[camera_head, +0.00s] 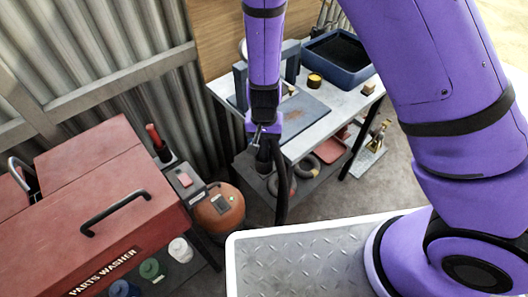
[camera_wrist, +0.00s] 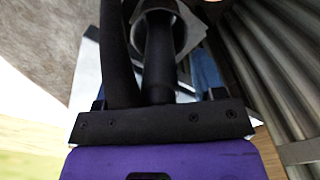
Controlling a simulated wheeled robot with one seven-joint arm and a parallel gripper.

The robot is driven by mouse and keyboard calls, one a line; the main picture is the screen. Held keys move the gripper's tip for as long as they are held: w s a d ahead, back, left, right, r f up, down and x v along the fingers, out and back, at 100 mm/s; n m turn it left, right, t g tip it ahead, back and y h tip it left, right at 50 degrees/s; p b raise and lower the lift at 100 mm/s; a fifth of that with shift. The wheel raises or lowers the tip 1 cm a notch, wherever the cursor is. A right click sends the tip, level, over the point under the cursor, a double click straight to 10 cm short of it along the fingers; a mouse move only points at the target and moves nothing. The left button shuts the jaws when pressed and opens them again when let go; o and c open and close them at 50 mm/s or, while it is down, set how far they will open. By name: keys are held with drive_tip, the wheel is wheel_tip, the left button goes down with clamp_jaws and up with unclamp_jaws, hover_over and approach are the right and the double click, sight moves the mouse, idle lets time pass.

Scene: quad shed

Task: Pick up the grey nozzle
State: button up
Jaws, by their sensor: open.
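My gripper (camera_head: 262,138) points downward in the head view, in front of the workbench's near left end. Its jaws are open.
The workbench (camera_head: 333,122) bears a blue tray (camera_head: 357,76), a yellow-topped tin (camera_head: 314,80) and a grey plate (camera_head: 303,112). A red parts washer (camera_head: 125,190) and orange tank (camera_head: 219,213) stand left. My diamond-plate deck (camera_head: 310,262) is clear.

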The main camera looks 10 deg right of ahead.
drive_tip(key=c, duration=1)
drive_tip(key=shift+r, duration=0.15)
